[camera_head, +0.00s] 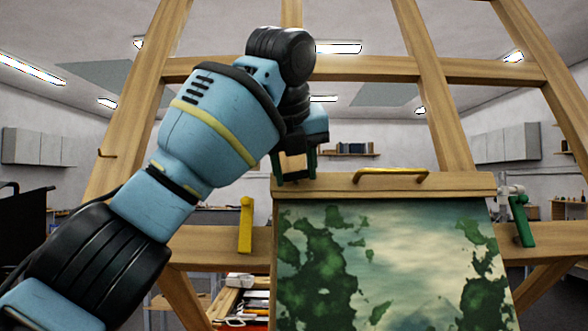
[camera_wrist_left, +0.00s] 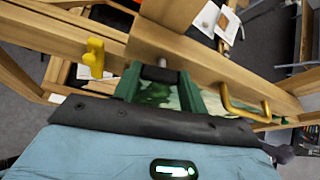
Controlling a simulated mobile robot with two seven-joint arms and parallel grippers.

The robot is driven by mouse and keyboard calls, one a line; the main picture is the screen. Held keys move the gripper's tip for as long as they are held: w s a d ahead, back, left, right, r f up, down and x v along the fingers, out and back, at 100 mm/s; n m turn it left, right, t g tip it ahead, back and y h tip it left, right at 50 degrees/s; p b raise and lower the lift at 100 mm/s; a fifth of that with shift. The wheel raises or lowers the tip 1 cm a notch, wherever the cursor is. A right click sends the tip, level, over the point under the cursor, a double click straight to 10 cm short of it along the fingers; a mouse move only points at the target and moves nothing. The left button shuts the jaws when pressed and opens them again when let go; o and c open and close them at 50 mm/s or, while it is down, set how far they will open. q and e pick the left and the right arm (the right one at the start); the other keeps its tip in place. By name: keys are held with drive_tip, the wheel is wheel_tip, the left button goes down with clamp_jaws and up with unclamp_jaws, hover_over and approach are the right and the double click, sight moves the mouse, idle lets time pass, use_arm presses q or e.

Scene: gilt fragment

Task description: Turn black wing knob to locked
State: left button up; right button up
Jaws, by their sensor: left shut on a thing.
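My left gripper (camera_head: 297,172) is at the top left corner of the painted panel (camera_head: 385,265), in front of the wooden frame. In the left wrist view its green fingers (camera_wrist_left: 160,80) are closed around a dark knob (camera_wrist_left: 158,73), which fits the black wing knob. Only a small dark part of the knob shows between the fingers. My right gripper is not in view.
A brass handle (camera_head: 392,171) sits on the panel's top wooden bar. A yellow knob (camera_head: 246,225) is on the crossbar at left, and a green lever (camera_head: 522,220) is at right. Wooden beams (camera_head: 430,75) surround the panel. Shelves and cabinets stand far behind.

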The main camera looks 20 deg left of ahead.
use_arm(q)
drive_tip(key=shift+d+m+y, duration=0.1)
drive_tip(key=shift+m+y, duration=0.4)
drive_tip(key=shift+m, duration=0.4)
drive_tip(key=o, duration=1)
drive_tip(key=shift+v, duration=3.9)
drive_tip(key=shift+w+r, duration=0.1)
